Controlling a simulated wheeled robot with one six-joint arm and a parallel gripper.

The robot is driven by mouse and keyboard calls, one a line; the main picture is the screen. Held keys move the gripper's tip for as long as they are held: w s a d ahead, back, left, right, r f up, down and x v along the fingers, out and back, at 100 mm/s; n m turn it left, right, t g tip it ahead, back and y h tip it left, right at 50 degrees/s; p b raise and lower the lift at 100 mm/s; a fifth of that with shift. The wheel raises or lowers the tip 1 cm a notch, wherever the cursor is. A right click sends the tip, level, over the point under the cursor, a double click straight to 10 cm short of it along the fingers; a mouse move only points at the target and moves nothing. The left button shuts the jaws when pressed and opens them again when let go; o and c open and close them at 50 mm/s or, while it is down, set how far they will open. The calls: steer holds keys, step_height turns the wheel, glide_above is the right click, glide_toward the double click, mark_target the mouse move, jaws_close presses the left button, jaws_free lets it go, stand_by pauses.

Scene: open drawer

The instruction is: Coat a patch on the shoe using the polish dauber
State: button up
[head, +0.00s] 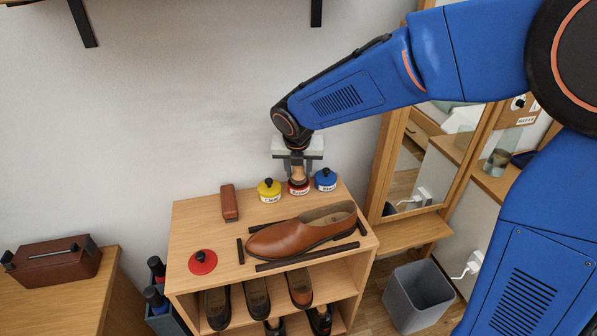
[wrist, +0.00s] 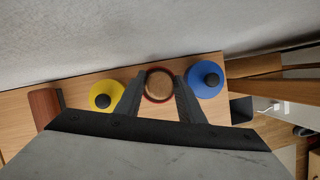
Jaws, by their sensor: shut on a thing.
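The brown leather shoe (head: 300,234) lies on its sole on top of the wooden shelf unit, with dark strips around it. My gripper (head: 297,168) is behind the shoe, shut on the polish dauber (head: 298,174), whose pale wooden handle is upright. The dauber's lower end is at the open red tin (head: 298,188); whether it touches the polish is hidden. In the wrist view the round handle top (wrist: 159,84) sits between the two fingers (wrist: 160,92), with a dark red rim around it. The red lid (head: 202,262) with a black knob lies at the front left of the top.
A yellow-lidded tin (head: 269,190) and a blue-lidded tin (head: 325,179) stand close on either side of the red tin. A brown block-shaped item (head: 229,203) lies to the left. Several shoes sit on shelves below. A mirror (head: 420,160) stands at the right.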

steer(key=shift+r, duration=3.2)
steer(key=shift+f, duration=3.45)
steer(key=shift+r, duration=0.15)
step_height(320, 180, up, 6)
steer(key=shift+r, duration=0.2)
step_height(320, 180, down, 6)
steer(key=shift+f, duration=0.25)
steer(key=shift+c, duration=0.3)
steer(key=shift+r, duration=3.4)
steer(key=shift+c, duration=0.5)
